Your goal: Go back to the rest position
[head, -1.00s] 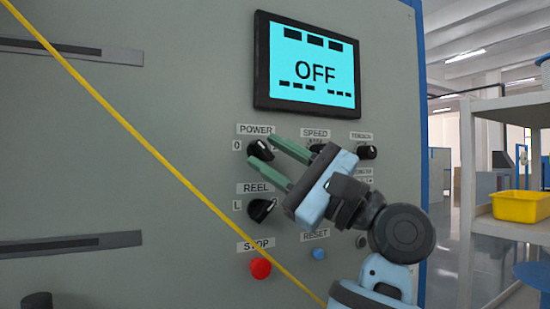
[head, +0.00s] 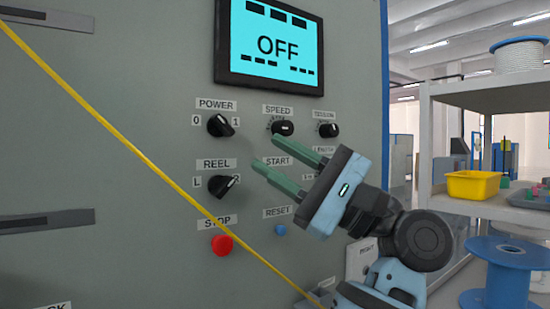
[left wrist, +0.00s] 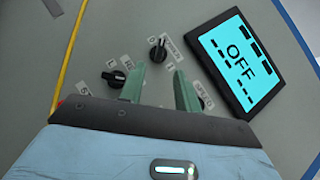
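My left gripper (head: 266,152) is open and empty in the head view, its two green fingers apart. It is in front of the grey control panel (head: 130,120), to the lower right of the POWER knob (head: 220,124). The REEL knob (head: 224,187) is to the left of the fingers and clear of them. In the left wrist view the same gripper (left wrist: 160,80) has nothing between its fingers, and the panel knobs lie beyond them. The screen (head: 270,45) reads OFF. My right gripper is not in view.
A yellow cable (head: 120,138) runs diagonally across the panel, passing below the gripper. A red STOP button (head: 222,245) and a blue RESET button (head: 280,230) are low on the panel. At right are shelves (head: 500,97) with a yellow bin (head: 473,186), and a blue spool (head: 497,280).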

